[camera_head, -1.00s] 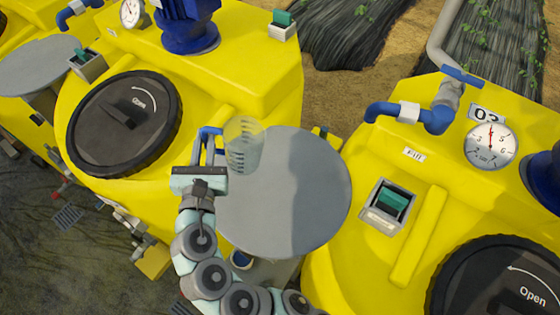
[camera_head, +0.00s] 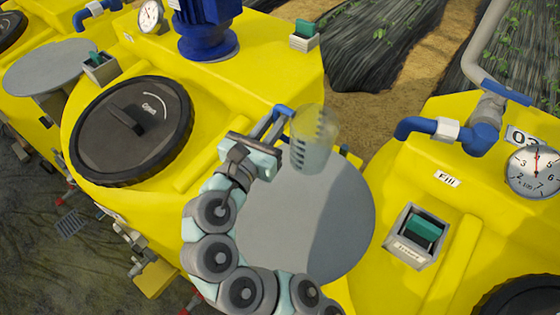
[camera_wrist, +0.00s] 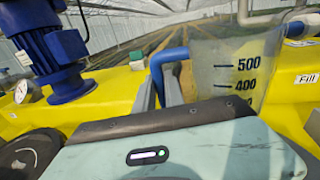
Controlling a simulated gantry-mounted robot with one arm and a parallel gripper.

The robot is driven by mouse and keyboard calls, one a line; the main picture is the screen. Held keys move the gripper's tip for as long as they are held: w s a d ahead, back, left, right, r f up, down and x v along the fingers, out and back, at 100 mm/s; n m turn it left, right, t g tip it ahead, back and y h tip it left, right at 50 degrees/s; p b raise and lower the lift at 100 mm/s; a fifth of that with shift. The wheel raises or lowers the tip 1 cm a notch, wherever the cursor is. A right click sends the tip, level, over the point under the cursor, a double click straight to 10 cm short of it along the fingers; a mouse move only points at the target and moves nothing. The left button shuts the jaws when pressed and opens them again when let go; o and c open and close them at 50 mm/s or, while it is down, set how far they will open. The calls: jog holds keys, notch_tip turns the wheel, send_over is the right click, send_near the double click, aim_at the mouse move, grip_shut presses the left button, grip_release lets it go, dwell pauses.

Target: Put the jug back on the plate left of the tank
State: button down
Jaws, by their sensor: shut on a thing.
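The clear jug (camera_head: 311,143) has dark graduation marks and a blue handle. My gripper (camera_head: 272,128) is shut on the handle, at the jug's left side. The jug looks upright or slightly tilted. In the head view it overlaps the far edge of a round grey plate (camera_head: 305,225); it seems held above it, but the gap cannot be judged. This plate stands left of the yellow tank (camera_head: 385,285) marked 03. In the wrist view the jug (camera_wrist: 236,68) shows marks 500 and 400, and the blue handle is at my gripper (camera_wrist: 165,85); its base is hidden.
Another yellow tank with a black lid (camera_head: 130,130) and a blue motor (camera_head: 205,30) stands left of the plate. A second grey plate (camera_head: 45,68) is farther left. A blue pipe elbow (camera_head: 440,130), gauge (camera_head: 533,170) and green switch box (camera_head: 415,235) rise from the right tank.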

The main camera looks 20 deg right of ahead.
notch_tip(320, 180, down, 13)
jog(key=shift+f, duration=0.15)
jog(key=shift+f, duration=0.1)
dwell(0.3)
jog(key=c, duration=1.4)
grip_release()
jog(key=shift+c, duration=0.2)
jog(key=shift+a, duration=0.2)
jog(key=b+v, duration=0.1)
jog(key=v, duration=0.9)
jog(key=shift+s+a, duration=0.2)
jog(key=shift+s+a+b, duration=0.3)
jog(key=shift+s+a, duration=0.05)
jog(key=shift+s, duration=0.1)
